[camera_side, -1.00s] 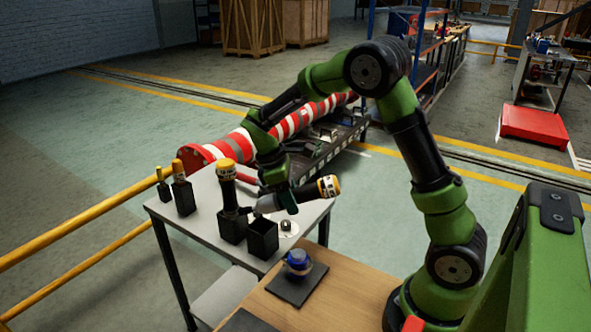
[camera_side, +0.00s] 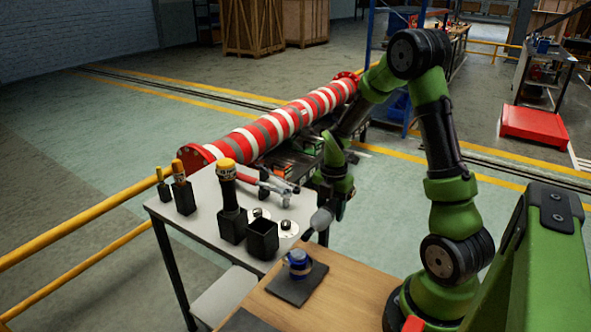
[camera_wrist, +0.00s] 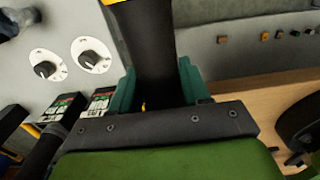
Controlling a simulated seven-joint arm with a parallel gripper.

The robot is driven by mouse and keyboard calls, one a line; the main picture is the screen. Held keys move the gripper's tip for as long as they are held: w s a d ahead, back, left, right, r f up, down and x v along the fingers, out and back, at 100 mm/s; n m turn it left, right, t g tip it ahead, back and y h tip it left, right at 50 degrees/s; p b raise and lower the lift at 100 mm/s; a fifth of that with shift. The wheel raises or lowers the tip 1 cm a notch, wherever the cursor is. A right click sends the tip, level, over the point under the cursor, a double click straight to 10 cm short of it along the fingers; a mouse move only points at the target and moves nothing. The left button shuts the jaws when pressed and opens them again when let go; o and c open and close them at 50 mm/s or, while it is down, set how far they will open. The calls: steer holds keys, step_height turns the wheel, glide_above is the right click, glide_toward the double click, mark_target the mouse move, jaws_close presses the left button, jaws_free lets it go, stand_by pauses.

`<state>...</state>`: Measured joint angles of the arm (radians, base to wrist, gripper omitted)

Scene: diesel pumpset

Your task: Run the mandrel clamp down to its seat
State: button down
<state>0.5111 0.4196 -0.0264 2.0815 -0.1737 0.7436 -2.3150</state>
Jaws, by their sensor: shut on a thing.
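My gripper (camera_wrist: 158,92) is shut on a thick black cylindrical tool (camera_wrist: 150,45), which runs up between its two teal fingers in the wrist view. A bit of yellow shows at the tool's top edge there. In the side view my gripper (camera_side: 325,200) hangs beyond the right edge of the grey table, with the tool's grey end (camera_side: 320,219) below it. A grey metal clamp-like device with a red handle (camera_side: 272,184) lies at the table's far right side, apart from my gripper. I cannot tell whether this is the mandrel clamp, or where its seat is.
Two black knobs on white dials (camera_side: 288,228) sit on the grey table (camera_side: 205,240). An empty black holder (camera_side: 262,238) stands beside one with a yellow-topped tool (camera_side: 229,190). A blue item (camera_side: 298,262) sits on the wooden bench (camera_side: 325,300). A red-white striped pipe (camera_side: 270,130) lies behind.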

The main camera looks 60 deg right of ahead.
mark_target(320, 214)
steer(key=shift+r, duration=0.1)
steer(key=shift+a, duration=3.05)
stand_by(1.4)
steer(key=shift+w, duration=0.1)
stand_by(1.4)
